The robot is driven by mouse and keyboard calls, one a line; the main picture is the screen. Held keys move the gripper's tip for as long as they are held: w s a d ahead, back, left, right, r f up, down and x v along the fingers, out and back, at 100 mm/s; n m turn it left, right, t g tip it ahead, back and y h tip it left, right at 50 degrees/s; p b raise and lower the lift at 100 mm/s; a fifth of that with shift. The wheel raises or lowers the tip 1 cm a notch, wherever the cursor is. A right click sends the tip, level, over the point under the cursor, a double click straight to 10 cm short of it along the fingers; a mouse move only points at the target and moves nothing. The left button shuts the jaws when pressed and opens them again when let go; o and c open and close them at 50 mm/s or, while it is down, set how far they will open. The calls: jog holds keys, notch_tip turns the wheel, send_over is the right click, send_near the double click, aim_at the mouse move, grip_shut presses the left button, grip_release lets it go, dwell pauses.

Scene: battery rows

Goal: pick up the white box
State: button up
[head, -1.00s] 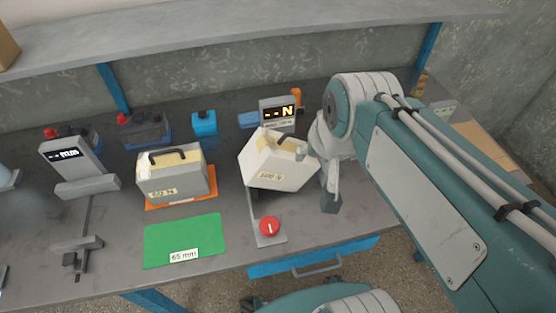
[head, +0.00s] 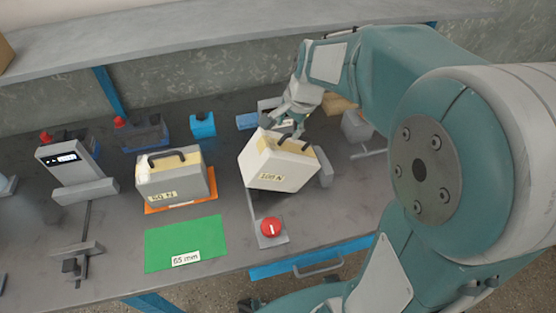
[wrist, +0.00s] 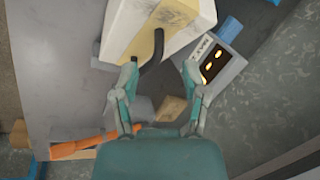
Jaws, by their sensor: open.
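The white box (head: 262,164), labelled 100 N, sits tilted on the workbench, with a dark handle and a yellow patch on top. My gripper (head: 287,119) is at the box's far upper side, close to the handle, and hides part of it. In the wrist view, the white box (wrist: 118,30) is at the top and its dark handle (wrist: 154,48) lies between the two spread fingertips of my gripper (wrist: 160,68). The fingers are open, and I cannot tell whether either touches the handle.
A lighter-topped grey box (head: 180,185) labelled 60 N stands on an orange mat to the left. A green mat (head: 185,238) marked 65 mm and a red button (head: 271,227) lie in front. A lit display (wrist: 213,64) is close beside my right finger. A shelf (head: 200,45) runs behind.

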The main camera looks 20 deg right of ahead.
aim_at(285, 136)
jog(key=x, duration=0.5)
jog(key=shift+w+f, duration=0.15)
jog(key=shift+f, duration=0.2)
grip_shut()
